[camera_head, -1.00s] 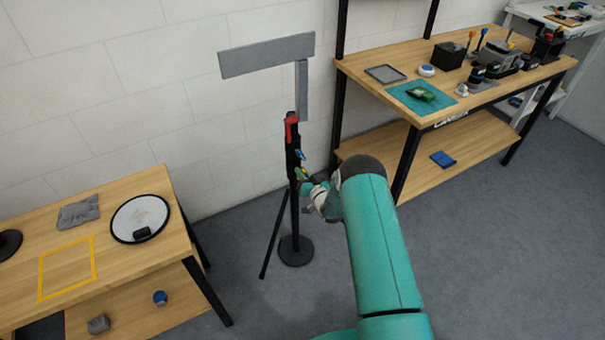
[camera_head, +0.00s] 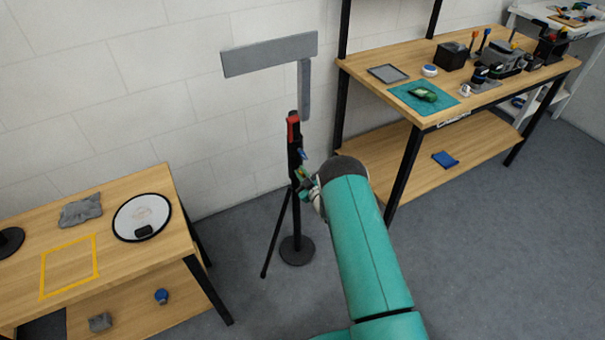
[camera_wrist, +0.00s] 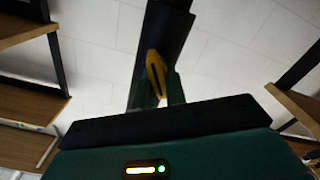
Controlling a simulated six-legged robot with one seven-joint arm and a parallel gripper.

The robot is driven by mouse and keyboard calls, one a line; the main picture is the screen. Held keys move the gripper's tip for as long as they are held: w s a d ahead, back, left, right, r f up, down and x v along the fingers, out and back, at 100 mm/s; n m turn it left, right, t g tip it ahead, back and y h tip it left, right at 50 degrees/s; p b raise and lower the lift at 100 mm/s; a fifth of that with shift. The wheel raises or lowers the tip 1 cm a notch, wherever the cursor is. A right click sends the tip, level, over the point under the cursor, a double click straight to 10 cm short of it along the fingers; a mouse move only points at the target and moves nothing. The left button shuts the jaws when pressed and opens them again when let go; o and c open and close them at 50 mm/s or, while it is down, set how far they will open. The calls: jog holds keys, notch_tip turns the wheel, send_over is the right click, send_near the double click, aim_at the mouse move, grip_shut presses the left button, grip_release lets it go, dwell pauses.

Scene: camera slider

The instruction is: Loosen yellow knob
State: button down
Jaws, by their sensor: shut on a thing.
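The yellow knob (camera_wrist: 155,75) is on the dark upright post in the wrist view, between my two fingers. My gripper (camera_wrist: 157,90) is shut on it, with a finger on each side. In the head view my gripper (camera_head: 306,183) is at the middle of the black stand (camera_head: 295,215), mostly hidden by my own arm. A red part (camera_head: 293,120) and a blue part (camera_head: 302,154) sit higher on the stand. The knob's far side is hidden in both views.
A wooden workbench (camera_head: 440,120) with tools is at the right. A lower wooden table (camera_head: 120,265) with a round white disc (camera_head: 142,212) is at the left. Bare floor surrounds the stand's round base (camera_head: 297,250).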

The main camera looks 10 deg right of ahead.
jog(key=n, duration=0.5)
jog(key=shift+a+f+n, duration=0.1)
jog(key=shift+a+n, duration=0.2)
jog(key=shift+n, duration=0.1)
jog(key=n, duration=0.6)
jog(key=shift+s+f, duration=0.1)
jog(key=shift+f, duration=0.2)
jog(key=c, duration=1.4)
grip_release()
jog(key=shift+c, duration=0.2)
jog(key=v, duration=1.3)
jog(key=shift+s, duration=0.35)
